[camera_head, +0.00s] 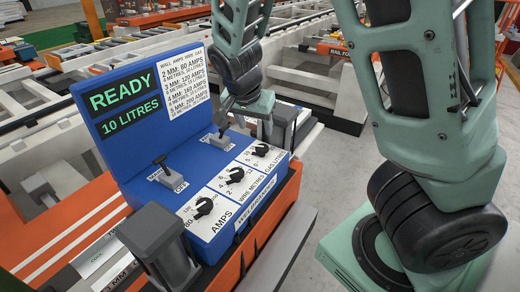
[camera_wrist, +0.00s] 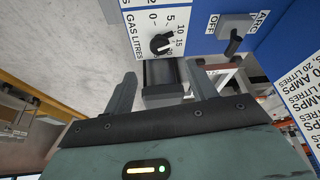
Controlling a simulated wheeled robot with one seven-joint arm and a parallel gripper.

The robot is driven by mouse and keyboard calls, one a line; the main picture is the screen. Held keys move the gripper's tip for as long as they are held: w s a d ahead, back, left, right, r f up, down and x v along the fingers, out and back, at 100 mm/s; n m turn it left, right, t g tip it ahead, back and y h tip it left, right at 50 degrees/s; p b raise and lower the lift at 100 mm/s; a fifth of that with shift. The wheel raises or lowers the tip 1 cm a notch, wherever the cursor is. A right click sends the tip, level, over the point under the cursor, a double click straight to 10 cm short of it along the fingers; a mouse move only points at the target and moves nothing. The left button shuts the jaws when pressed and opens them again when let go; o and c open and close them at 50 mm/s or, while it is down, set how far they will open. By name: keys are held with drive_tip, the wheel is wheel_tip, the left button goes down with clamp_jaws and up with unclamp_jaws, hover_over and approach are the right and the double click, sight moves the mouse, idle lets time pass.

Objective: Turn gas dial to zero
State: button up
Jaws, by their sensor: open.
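The gas dial (camera_head: 260,150) is a black knob on a white plate marked GAS LITRES, at the right end of the blue panel's row of dials. In the wrist view the gas dial (camera_wrist: 161,44) sits beside a scale with 0, 5, 10 and 15. Its exact pointing is hard to tell, but the panel display (camera_head: 126,104) reads READY, 10 LITRES. My gripper (camera_head: 248,122) is open and empty, just behind the gas dial in the head view. In the wrist view the gripper's fingers (camera_wrist: 161,72) are spread either side of the dial's line, apart from it.
The wire dial (camera_head: 235,174) and amps dial (camera_head: 203,207) share the panel's front face. Two levers stand on top, one by an OFF label (camera_head: 168,172). A dark grey block (camera_head: 160,245) stands at the panel's near left end.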

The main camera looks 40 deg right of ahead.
sight(262, 148)
drive_tip(key=b+x, duration=0.2)
drive_tip(key=x, duration=0.8)
drive_tip(key=shift+f, duration=0.2)
drive_tip(key=c, duration=1)
